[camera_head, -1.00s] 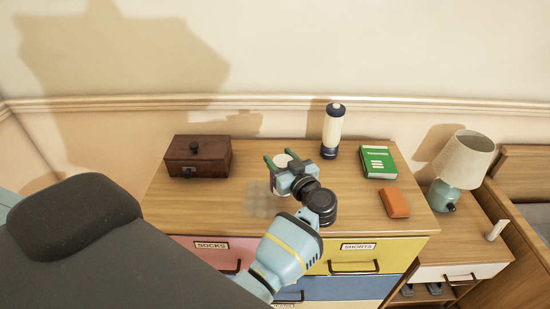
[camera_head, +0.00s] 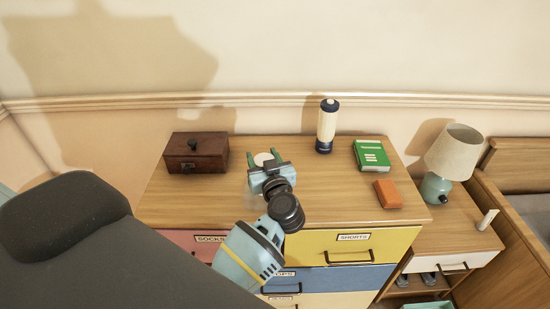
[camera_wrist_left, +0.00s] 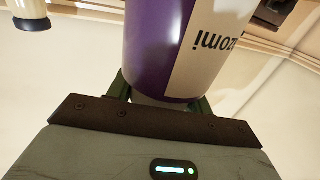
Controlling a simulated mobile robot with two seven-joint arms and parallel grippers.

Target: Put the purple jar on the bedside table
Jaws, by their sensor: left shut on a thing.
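The purple jar (camera_wrist_left: 150,45) fills the upper middle of the left wrist view, with a white label whose lettering is upside down. In the head view only its pale round top (camera_head: 263,158) shows. My left gripper (camera_head: 265,161) is shut on the jar, over the dresser top; the gap below the jar cannot be judged. The bedside table (camera_head: 465,240) stands at the right, lower than the dresser. My right gripper is not in view.
The dresser (camera_head: 335,205) holds a brown box (camera_head: 196,155), a cream-and-navy cylinder (camera_head: 327,128), a green book (camera_head: 371,156) and an orange block (camera_head: 388,194). A lamp (camera_head: 453,155) and a small pale upright item (camera_head: 487,220) stand on the bedside table. Bare wood shows between them.

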